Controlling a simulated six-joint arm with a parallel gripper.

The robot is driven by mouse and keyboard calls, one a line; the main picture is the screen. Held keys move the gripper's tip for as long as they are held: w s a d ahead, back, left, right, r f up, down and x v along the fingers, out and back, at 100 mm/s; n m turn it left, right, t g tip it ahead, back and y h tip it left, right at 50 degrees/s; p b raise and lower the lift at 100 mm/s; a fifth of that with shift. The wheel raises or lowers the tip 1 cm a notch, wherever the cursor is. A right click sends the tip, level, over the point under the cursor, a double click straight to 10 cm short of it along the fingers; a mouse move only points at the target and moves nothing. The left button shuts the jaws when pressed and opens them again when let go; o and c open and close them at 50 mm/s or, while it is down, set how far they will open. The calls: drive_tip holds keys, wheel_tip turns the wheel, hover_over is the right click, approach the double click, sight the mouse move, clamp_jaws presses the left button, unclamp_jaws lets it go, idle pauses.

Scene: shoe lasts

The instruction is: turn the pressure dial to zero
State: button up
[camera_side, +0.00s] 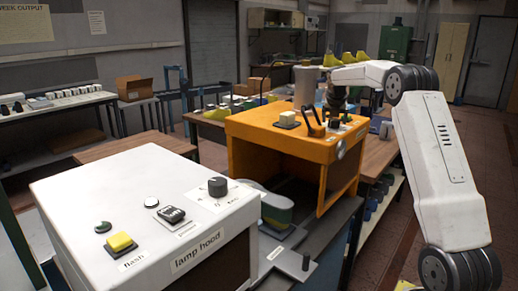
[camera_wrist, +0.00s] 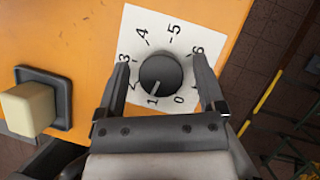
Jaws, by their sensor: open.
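A round black dial (camera_wrist: 160,74) sits on a white scale plate (camera_wrist: 150,30) on an orange surface in the wrist view. The scale is marked with numbers from 0 to 6. The dial's pale pointer line points close to 1. My gripper (camera_wrist: 161,68) is open, with one finger on each side of the dial and a gap visible at both sides. In the side view my gripper (camera_side: 337,102) hangs over the top of the orange machine (camera_side: 270,138); the dial is hard to make out there. No word naming the dial is readable.
A cream push button (camera_wrist: 28,108) on a dark base stands left of the dial. In the side view, black levers (camera_side: 312,126) stand on the orange machine. A white lamp hood (camera_side: 130,200) in front carries another black knob (camera_side: 217,187) and a yellow button (camera_side: 120,241).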

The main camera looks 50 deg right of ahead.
drive_tip(key=c, duration=0.9)
drive_tip(key=shift+n+t+y, duration=0.4)
drive_tip(key=shift+n+t, duration=0.2)
drive_tip(key=shift+n, duration=0.7)
drive_tip(key=o, duration=0.9)
